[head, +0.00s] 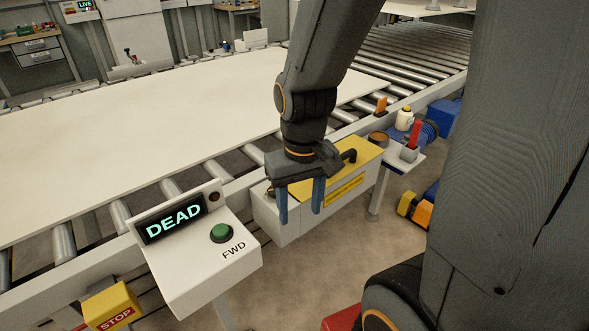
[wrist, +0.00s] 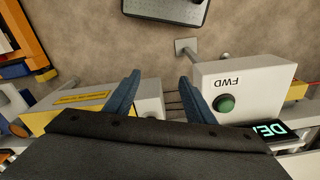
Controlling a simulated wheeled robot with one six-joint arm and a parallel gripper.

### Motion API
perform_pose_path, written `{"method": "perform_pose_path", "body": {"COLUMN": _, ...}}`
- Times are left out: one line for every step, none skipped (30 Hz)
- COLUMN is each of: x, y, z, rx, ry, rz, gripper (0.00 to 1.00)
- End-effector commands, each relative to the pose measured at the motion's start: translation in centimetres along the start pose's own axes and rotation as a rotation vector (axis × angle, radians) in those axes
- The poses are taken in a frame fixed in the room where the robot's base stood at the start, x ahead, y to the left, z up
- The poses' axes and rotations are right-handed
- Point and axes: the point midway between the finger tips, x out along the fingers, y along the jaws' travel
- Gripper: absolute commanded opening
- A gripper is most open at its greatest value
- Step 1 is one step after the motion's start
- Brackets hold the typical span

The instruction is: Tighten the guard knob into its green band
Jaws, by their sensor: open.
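My gripper (head: 300,215) is open and empty, its two blue fingers pointing down in front of the yellow-topped guard box (head: 270,217) beside the conveyor. A small dark knob-like part (head: 269,190) shows at the box's left end, left of the fingers, partly hidden; I cannot tell for sure that it is the guard knob. No green band can be made out. A black handle (head: 349,156) stands on the yellow top. In the wrist view the fingers (wrist: 160,80) are spread, with the box's yellow part (wrist: 80,108) behind the left one.
A white control box with a green FWD button (head: 221,233) and a display reading DEAD (head: 174,218) stands to the left. A yellow STOP box (head: 112,306) is below it. A small shelf (head: 408,159) with containers is at right. A large pale sheet (head: 150,130) covers the rollers.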

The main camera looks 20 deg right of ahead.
Motion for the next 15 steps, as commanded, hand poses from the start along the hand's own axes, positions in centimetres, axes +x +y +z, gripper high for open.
{"method": "perform_pose_path", "body": {"x": -0.4, "y": 0.0, "z": -0.8, "rx": -0.009, "ry": -0.004, "rz": 0.000, "gripper": 0.49}}
{"method": "perform_pose_path", "body": {"x": -0.6, "y": -0.2, "z": -1.5, "rx": -0.023, "ry": -0.005, "rz": 0.000, "gripper": 0.49}}
{"method": "perform_pose_path", "body": {"x": -0.9, "y": -0.3, "z": -2.6, "rx": -0.039, "ry": -0.007, "rz": 0.000, "gripper": 0.49}}
{"method": "perform_pose_path", "body": {"x": -1.1, "y": -0.3, "z": -3.5, "rx": -0.049, "ry": -0.010, "rz": 0.000, "gripper": 0.49}}
{"method": "perform_pose_path", "body": {"x": -1.2, "y": -0.3, "z": -4.5, "rx": -0.058, "ry": -0.012, "rz": 0.000, "gripper": 0.49}}
{"method": "perform_pose_path", "body": {"x": -1.4, "y": -0.2, "z": -5.9, "rx": -0.072, "ry": -0.015, "rz": 0.000, "gripper": 0.49}}
{"method": "perform_pose_path", "body": {"x": -1.4, "y": -0.1, "z": -6.9, "rx": -0.081, "ry": -0.017, "rz": -0.001, "gripper": 0.49}}
{"method": "perform_pose_path", "body": {"x": -1.4, "y": 0.0, "z": -8.0, "rx": -0.091, "ry": -0.020, "rz": -0.001, "gripper": 0.49}}
{"method": "perform_pose_path", "body": {"x": -1.3, "y": 0.1, "z": -9.3, "rx": -0.105, "ry": -0.023, "rz": -0.001, "gripper": 0.49}}
{"method": "perform_pose_path", "body": {"x": -1.2, "y": 0.2, "z": -10.2, "rx": -0.115, "ry": -0.025, "rz": -0.001, "gripper": 0.49}}
{"method": "perform_pose_path", "body": {"x": -1.1, "y": 0.2, "z": -11.2, "rx": -0.126, "ry": -0.027, "rz": -0.001, "gripper": 0.49}}
{"method": "perform_pose_path", "body": {"x": -0.9, "y": 0.3, "z": -12.3, "rx": -0.139, "ry": -0.030, "rz": -0.001, "gripper": 0.49}}
{"method": "perform_pose_path", "body": {"x": -0.7, "y": 0.3, "z": -13.1, "rx": -0.149, "ry": -0.031, "rz": -0.002, "gripper": 0.49}}
{"method": "perform_pose_path", "body": {"x": -0.5, "y": 0.3, "z": -13.8, "rx": -0.159, "ry": -0.033, "rz": -0.002, "gripper": 0.49}}
{"method": "perform_pose_path", "body": {"x": -0.2, "y": 0.3, "z": -14.7, "rx": -0.170, "ry": -0.034, "rz": -0.002, "gripper": 0.49}}
